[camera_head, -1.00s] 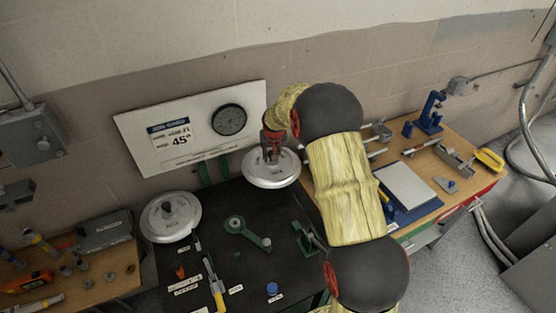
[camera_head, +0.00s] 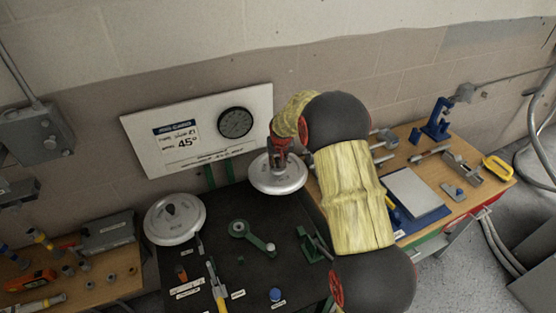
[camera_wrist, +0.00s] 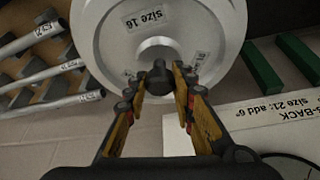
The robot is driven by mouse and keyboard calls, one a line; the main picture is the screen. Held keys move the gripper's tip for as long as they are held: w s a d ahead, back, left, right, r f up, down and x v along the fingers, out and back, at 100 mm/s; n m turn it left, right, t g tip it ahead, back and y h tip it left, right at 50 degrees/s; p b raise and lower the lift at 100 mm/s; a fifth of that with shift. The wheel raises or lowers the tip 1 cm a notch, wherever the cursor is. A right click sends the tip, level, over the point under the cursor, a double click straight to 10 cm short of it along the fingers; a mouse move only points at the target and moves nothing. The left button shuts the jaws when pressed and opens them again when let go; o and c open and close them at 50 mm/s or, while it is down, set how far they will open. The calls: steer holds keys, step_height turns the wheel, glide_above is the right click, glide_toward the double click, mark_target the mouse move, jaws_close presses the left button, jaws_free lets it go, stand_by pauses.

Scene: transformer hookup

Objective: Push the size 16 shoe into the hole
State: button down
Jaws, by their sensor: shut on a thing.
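The size 16 shoe (camera_head: 277,182) is a pale metal disc with a dark central knob. In the wrist view its face (camera_wrist: 205,45) carries a "size 16" label. My gripper (camera_wrist: 160,78) is shut on the knob, a finger on either side. I cannot make out the hole in either view.
A second pale disc (camera_head: 174,219) lies at the black table's left side. A green lever (camera_head: 250,236), a green bracket (camera_head: 311,245) and a yellow-handled tool (camera_head: 218,290) are on the table. The sign board (camera_head: 190,150) stands behind. Labelled tubes (camera_wrist: 40,70) show at left in the wrist view.

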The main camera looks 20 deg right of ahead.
mark_target(278, 167)
steer(key=shift+w+f+b, duration=0.1)
steer(key=shift+f+b, duration=1.15)
steer(key=shift+f, duration=1)
steer(key=shift+f+b, duration=1.1)
steer(key=shift+f, duration=0.4)
steer(key=c, duration=1.8)
jaws_free()
steer(key=shift+c, duration=0.2)
steer(key=o, duration=0.4)
steer(key=shift+c, duration=0.2)
steer(key=shift+o, duration=0.4)
steer(key=shift+s+f, duration=0.15)
steer(key=shift+s, duration=0.05)
steer(key=shift+r+p, duration=1.25)
steer(key=shift+r, duration=1.35)
steer(key=shift+r, duration=0.1)
